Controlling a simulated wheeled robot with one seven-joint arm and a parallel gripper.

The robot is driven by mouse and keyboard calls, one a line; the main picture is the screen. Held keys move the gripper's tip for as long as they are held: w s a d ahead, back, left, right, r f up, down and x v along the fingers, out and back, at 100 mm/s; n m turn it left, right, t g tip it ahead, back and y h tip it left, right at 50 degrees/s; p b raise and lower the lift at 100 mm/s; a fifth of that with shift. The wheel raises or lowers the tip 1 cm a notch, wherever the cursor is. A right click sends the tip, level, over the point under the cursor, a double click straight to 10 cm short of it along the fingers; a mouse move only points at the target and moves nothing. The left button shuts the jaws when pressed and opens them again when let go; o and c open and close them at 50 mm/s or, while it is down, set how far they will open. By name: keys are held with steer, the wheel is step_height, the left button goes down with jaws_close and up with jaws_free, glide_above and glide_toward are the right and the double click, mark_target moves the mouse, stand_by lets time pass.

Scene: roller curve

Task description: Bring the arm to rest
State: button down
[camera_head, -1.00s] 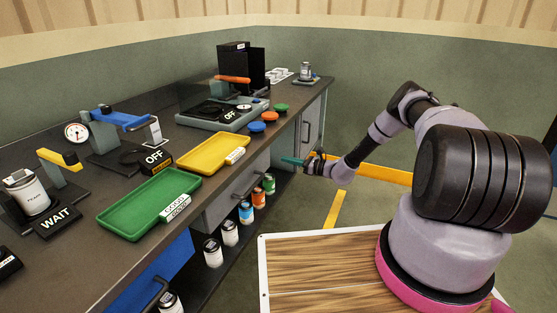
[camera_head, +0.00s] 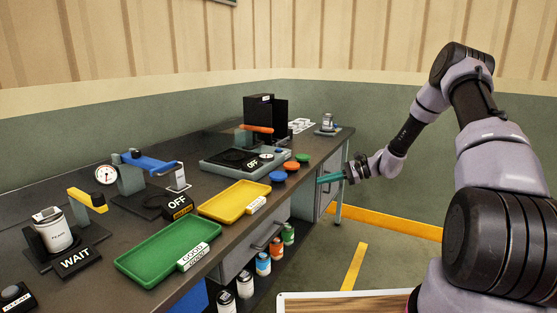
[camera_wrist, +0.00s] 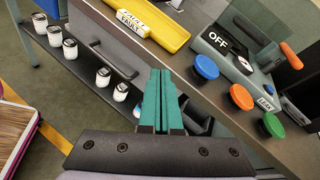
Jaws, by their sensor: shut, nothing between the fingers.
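My gripper (camera_head: 331,178) is at the front edge of the workbench (camera_head: 214,260), near the coloured buttons, with its teal fingers pointing left. In the wrist view the two teal fingers (camera_wrist: 160,98) lie side by side, shut and empty. Beyond them in that view are the bench front with a drawer handle (camera_wrist: 106,60) and the edge of the bench top. My arm reaches out bent, with its elbow raised at the upper right of the head view.
Blue (camera_head: 278,176), orange (camera_head: 291,166) and green (camera_head: 303,158) buttons stand close to my gripper on the bench. A yellow tray (camera_head: 234,203) and a green tray (camera_head: 155,257) lie further left. Several jars stand on the shelf below. Open floor lies right of the bench.

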steer(key=s+d+r+n+h, duration=0.1)
steer(key=s+r+n+h, duration=0.3)
steer(key=s+r, duration=0.6)
steer(key=s+r+n+h, duration=0.35)
steer(key=s+r, duration=0.25)
steer(key=r, duration=0.7)
steer(key=s+d+r+n+t+h, duration=0.2)
steer(key=s+r, duration=0.3)
steer(key=s, duration=0.5)
steer(key=s+d+r+n+t+h, duration=0.1)
steer(key=s+d+r+t+h, duration=0.1)
steer(key=s+r, duration=0.4)
steer(key=s+d+t, duration=0.1)
steer(key=s+d, duration=0.1)
steer(key=s, duration=0.2)
steer(key=shift+d+n, duration=0.15)
steer(key=shift+n, duration=0.2)
steer(key=shift+w, duration=0.1)
